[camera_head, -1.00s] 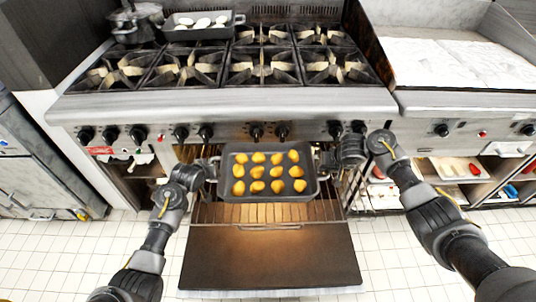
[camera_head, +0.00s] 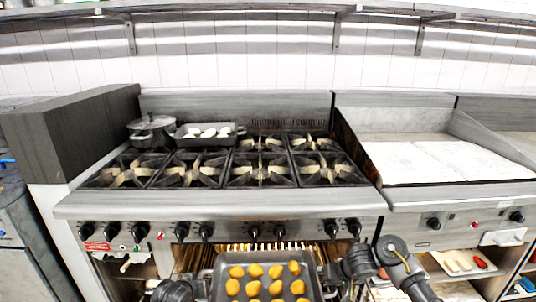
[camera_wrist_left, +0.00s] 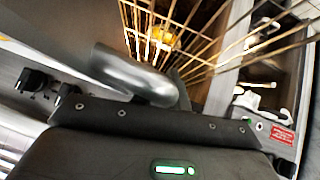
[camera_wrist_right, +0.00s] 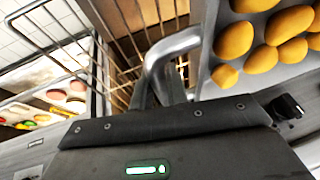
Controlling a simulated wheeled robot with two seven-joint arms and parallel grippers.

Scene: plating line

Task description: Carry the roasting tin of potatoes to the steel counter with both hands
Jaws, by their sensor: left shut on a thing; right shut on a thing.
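The grey roasting tin (camera_head: 213,284) holds rows of golden potatoes (camera_head: 255,271) and sits at the bottom of the head view, in front of the range. My right gripper (camera_head: 335,270) is shut on the tin's right handle; the curved handle (camera_wrist_right: 168,52) and several potatoes (camera_wrist_right: 262,58) show in the right wrist view. My left gripper (camera_head: 186,290) is at the tin's left side, partly cut off by the frame edge. In the left wrist view it is shut on the tin's left handle (camera_wrist_left: 135,75). The tin's near edge is out of view.
The range has burner grates (camera_head: 260,170), with a lidded pot (camera_head: 152,130) and a second tin (camera_head: 203,141) of pale items at back left. A flat griddle (camera_head: 430,162) stands right. Oven rack wires (camera_wrist_left: 180,35) show close to the tin. Shelves (camera_head: 462,263) sit below the griddle.

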